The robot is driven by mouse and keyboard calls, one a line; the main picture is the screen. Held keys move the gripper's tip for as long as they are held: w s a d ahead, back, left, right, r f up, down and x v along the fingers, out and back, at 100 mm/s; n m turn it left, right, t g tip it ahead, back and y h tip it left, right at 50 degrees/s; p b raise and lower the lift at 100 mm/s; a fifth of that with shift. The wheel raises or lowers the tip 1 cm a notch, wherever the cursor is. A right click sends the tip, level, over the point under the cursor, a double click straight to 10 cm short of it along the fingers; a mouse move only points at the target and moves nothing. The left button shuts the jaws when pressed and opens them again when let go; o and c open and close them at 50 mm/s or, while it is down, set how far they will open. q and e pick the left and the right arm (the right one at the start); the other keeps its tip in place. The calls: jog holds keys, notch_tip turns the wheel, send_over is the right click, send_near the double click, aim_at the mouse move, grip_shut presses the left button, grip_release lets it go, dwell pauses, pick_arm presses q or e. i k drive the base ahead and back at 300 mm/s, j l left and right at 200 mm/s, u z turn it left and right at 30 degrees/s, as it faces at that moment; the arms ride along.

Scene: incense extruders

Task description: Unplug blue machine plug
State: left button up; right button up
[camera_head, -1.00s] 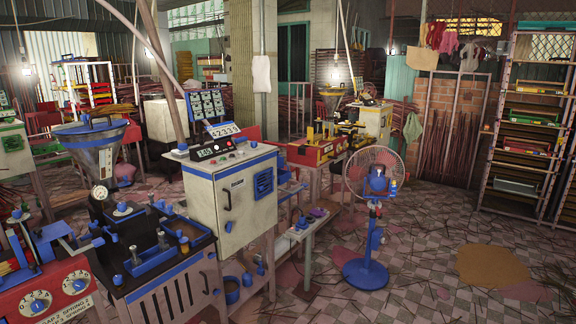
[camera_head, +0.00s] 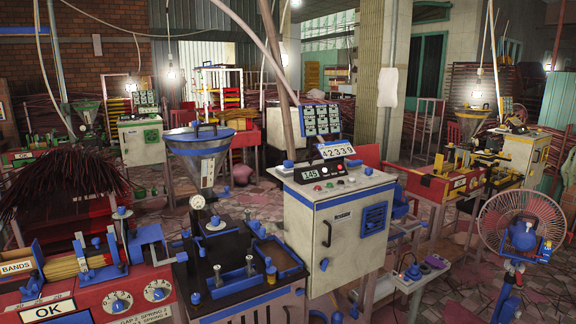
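The blue machine shows in the head view as a pale control cabinet (camera_head: 335,238) with blue trim, a digit display (camera_head: 336,151) and a blue vent. A steel hopper (camera_head: 200,160) with a blue rim stands to its left, behind a black work deck. Right of the cabinet, a low small stand (camera_head: 408,284) carries a small blue piece (camera_head: 413,271) with a dark cord looping above it, and a purple item beside it. The blue piece may be the plug; it is too small to tell whether it sits in a socket. Neither of my grippers is in view.
A standing fan (camera_head: 522,232) is at the right edge. A red and yellow machine (camera_head: 460,175) stands behind it. A red panel with dials (camera_head: 110,300) and a bundle of dark sticks (camera_head: 70,185) fill the left front. Tiled floor shows between the stand and the fan.

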aim_at(288, 164)
jog(key=l+u, duration=0.1)
jog(key=u, duration=0.6)
jog(key=i+l+u, duration=0.1)
jog(key=l+u, duration=0.3)
jog(key=l, duration=0.2)
jog(key=l+u, duration=0.4)
jog(key=l, duration=0.2)
jog(key=k+l+u, duration=0.1)
jog(key=l+u, duration=0.3)
jog(key=l, duration=0.25)
jog(key=k+l, duration=0.1)
jog(key=l, duration=0.35)
jog(key=k+l, duration=0.1)
jog(key=l, duration=0.35)
jog(key=k+l+u, duration=0.1)
jog(key=l, duration=0.35)
jog(key=k+l, duration=0.1)
jog(key=l, duration=0.35)
jog(key=k+l, duration=0.1)
jog(key=l, duration=0.35)
jog(key=k+l+u, duration=0.1)
jog(key=l, duration=0.35)
jog(key=k+l, duration=0.15)
jog(key=l, duration=0.3)
